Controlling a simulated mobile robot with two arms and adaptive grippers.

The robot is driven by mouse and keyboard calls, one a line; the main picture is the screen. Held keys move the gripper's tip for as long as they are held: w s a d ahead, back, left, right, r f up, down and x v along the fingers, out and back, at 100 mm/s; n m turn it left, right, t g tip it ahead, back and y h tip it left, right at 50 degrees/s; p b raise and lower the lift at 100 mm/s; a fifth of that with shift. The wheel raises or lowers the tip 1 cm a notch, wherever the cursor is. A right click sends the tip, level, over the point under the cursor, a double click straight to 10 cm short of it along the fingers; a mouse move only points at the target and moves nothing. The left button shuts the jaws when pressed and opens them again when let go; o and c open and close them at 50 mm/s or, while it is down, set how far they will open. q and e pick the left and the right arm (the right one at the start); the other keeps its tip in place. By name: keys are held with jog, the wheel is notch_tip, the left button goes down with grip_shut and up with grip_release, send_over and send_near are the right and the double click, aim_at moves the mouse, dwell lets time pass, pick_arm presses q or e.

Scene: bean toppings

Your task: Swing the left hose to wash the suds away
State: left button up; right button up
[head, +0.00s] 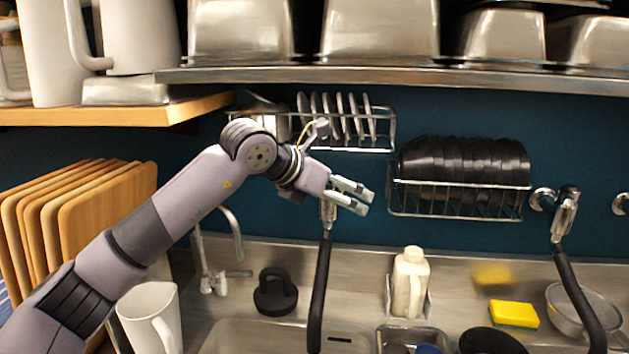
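The left hose (321,285) is a black tube that hangs from a metal fitting on the wall down to the sink (245,335). My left gripper (366,202) is in front of the upper end of this hose. Its two pale fingers point right, a little apart, with nothing visible between them. The gripper partly hides the hose's metal top, and I cannot tell whether they touch. I cannot make out any suds. My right gripper is not in view.
A second black hose (577,290) hangs at the right. A faucet (205,265), a black round-handled object (275,292), a white bottle (409,283), a yellow sponge (514,314) and a metal bowl (582,310) line the counter. Dish racks (455,213) and a metal shelf (400,76) are above.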

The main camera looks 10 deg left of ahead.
pick_arm(q)
jog(key=b+v, duration=0.1)
jog(key=v, duration=0.8)
jog(key=shift+d, duration=0.1)
dwell(0.3)
